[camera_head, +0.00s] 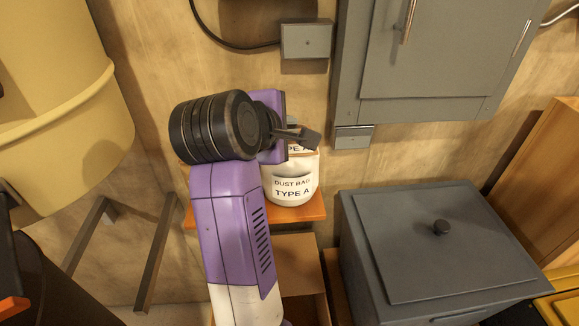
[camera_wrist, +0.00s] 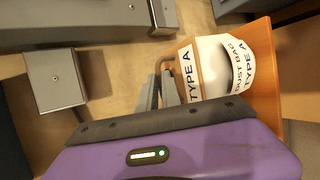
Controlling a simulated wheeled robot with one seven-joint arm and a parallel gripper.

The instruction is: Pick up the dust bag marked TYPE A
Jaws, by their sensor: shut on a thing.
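The dust bag (camera_head: 291,188) is a white bag lettered DUST BAG TYPE A, with a brown-edged top that also bears TYPE A lettering. In the head view it is just below my gripper (camera_head: 304,137), over the small orange shelf (camera_head: 313,212). I cannot tell whether its base touches the shelf. In the wrist view the bag (camera_wrist: 213,52) is right of my gripper (camera_wrist: 162,76), whose fingers are close together at its brown top edge. My gripper is shut on this edge. My arm hides the bag's left side in the head view.
A grey wall cabinet (camera_head: 430,108) and a small grey box (camera_head: 306,41) are on the wall above. A grey lidded bin (camera_head: 385,265) stands to the right below. A pale yellow drum (camera_head: 60,105) is at the left. An open cardboard box (camera_head: 297,262) is under the shelf.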

